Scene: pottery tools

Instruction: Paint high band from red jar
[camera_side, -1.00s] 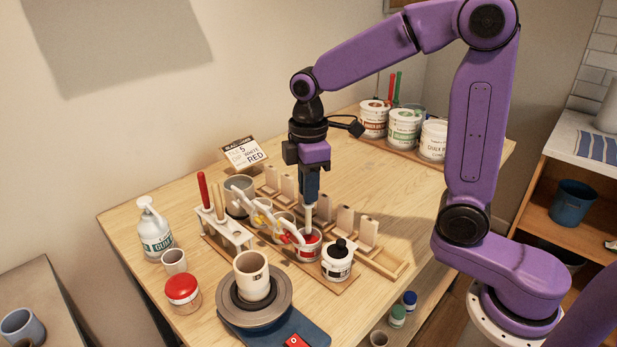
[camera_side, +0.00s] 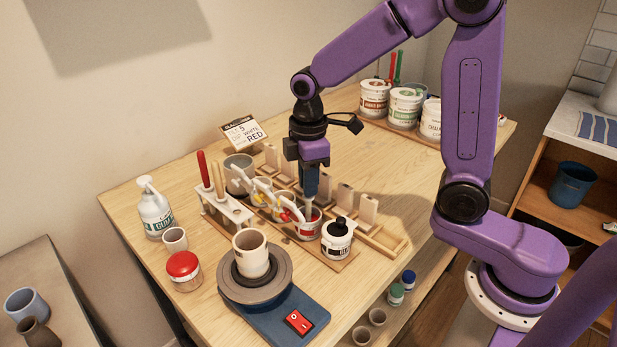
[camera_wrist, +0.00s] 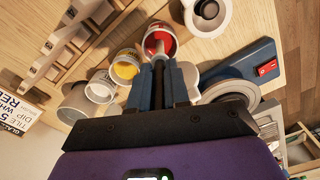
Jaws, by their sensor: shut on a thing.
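My gripper (camera_side: 309,194) points straight down over the red jar and is shut on a thin brush. The brush (camera_wrist: 158,62) runs from the fingers into the red jar in the wrist view. The red jar (camera_side: 317,231) is a small white pot with red paint inside, and it also shows in the wrist view (camera_wrist: 172,42). The brush tip is hidden in the jar. A cream cup (camera_side: 249,262) stands upright on the grey round wheel (camera_side: 228,290) in front of the jar row. No paint band is visible on the cup's side facing the side camera.
A yellow jar (camera_wrist: 126,70) and a white jar (camera_wrist: 101,87) stand beside the red jar. A black-topped jar (camera_side: 337,243) is close on its right. A tool rack (camera_side: 233,215), glue bottle (camera_side: 155,210) and red-lidded jar (camera_side: 183,270) stand to the left. The wheel's base has a red switch (camera_side: 298,322).

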